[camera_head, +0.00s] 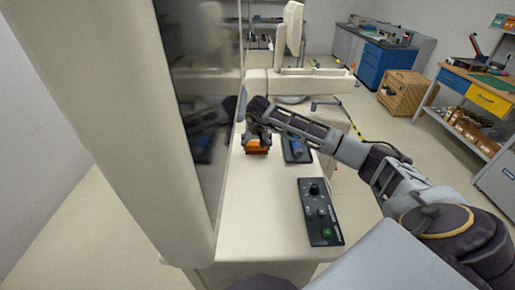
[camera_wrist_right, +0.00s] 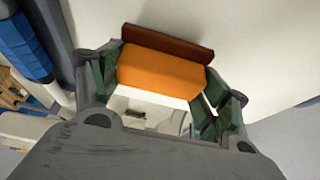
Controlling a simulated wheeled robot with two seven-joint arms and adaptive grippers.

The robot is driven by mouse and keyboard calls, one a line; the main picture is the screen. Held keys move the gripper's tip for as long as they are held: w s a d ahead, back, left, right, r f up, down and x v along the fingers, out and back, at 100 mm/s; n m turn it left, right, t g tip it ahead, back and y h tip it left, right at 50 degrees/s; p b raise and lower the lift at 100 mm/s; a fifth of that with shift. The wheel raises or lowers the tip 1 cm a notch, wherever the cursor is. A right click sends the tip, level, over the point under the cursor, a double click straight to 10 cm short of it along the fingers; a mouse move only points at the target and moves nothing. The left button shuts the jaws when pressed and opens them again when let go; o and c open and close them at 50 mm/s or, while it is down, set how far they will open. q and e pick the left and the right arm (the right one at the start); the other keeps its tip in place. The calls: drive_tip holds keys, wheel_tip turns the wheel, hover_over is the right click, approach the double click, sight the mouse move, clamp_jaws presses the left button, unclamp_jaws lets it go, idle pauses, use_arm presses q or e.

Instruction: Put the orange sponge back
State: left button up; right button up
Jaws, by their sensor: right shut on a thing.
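The orange sponge (camera_head: 257,148) is at the far part of the white cart top, close beside the dark glossy panel. It has a brown layer along one side. In the right wrist view the orange sponge (camera_wrist_right: 160,72) sits between the green finger pads. My right gripper (camera_head: 256,139) reaches over the cart top from the right and is shut on the sponge; the same gripper (camera_wrist_right: 162,88) fills the lower wrist view. Whether the sponge touches the surface is hard to tell. My left gripper is not in view.
The white cart top (camera_head: 262,215) carries a black control panel (camera_head: 320,212) with knobs and a green button, and a dark tray with a blue item (camera_head: 297,148). A tall cream housing (camera_head: 130,110) with a dark glossy face (camera_head: 205,85) bounds the left. The front cart top is clear.

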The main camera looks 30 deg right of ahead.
drive_tip(key=shift+f, duration=0.85)
drive_tip(key=shift+f+b, duration=0.1)
drive_tip(key=shift+b, duration=0.25)
drive_tip(key=o, duration=1)
